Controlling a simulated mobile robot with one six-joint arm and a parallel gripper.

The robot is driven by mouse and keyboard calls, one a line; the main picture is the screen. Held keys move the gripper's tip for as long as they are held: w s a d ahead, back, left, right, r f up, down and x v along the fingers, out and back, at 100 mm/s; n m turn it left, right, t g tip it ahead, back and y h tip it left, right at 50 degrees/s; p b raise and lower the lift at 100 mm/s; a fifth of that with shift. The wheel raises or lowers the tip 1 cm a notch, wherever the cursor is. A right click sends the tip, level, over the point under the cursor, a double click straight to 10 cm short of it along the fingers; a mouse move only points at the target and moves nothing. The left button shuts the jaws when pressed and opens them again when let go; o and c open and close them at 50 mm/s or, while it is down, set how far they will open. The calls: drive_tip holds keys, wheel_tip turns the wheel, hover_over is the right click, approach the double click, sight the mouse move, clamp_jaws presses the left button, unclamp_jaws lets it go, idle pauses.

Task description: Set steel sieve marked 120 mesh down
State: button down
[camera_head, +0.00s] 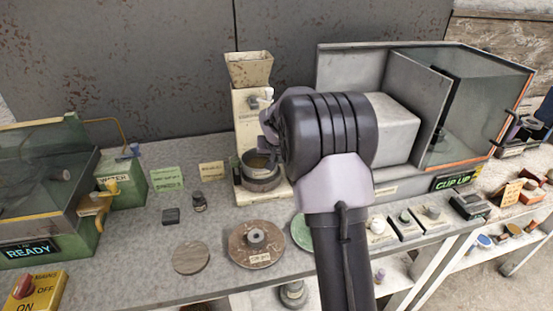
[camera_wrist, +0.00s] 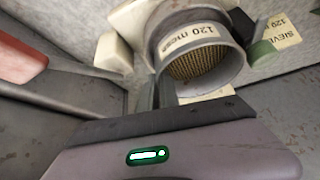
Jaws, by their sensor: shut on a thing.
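The steel sieve (camera_wrist: 222,68) is a short grey metal ring with brown mesh inside and a pale label reading 120 mesh, upside down in the wrist view. My gripper (camera_head: 266,135) is shut on it; the gripper body fills the bottom of the wrist view. In the head view the gripper is in front of the cream mill and hides part of it. A grey round vessel (camera_head: 257,165) with a brownish inside shows just below the gripper; I cannot tell whether it is the sieve. A tag (camera_wrist: 284,32) beginning SIEVE 120 shows behind the sieve.
The cream mill (camera_head: 247,105) stands close behind my gripper, and a grey glass-fronted cabinet (camera_head: 345,70) stands right of it. Bare bench shows at the front left.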

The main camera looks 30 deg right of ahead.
drive_tip(key=shift+f+b, duration=1.15)
drive_tip(key=shift+f, duration=0.2)
drive_tip(key=c, duration=1.5)
unclamp_jaws()
drive_tip(key=shift+r, duration=0.15)
drive_tip(key=shift+r+p, duration=1.45)
drive_tip(key=shift+r, duration=0.5)
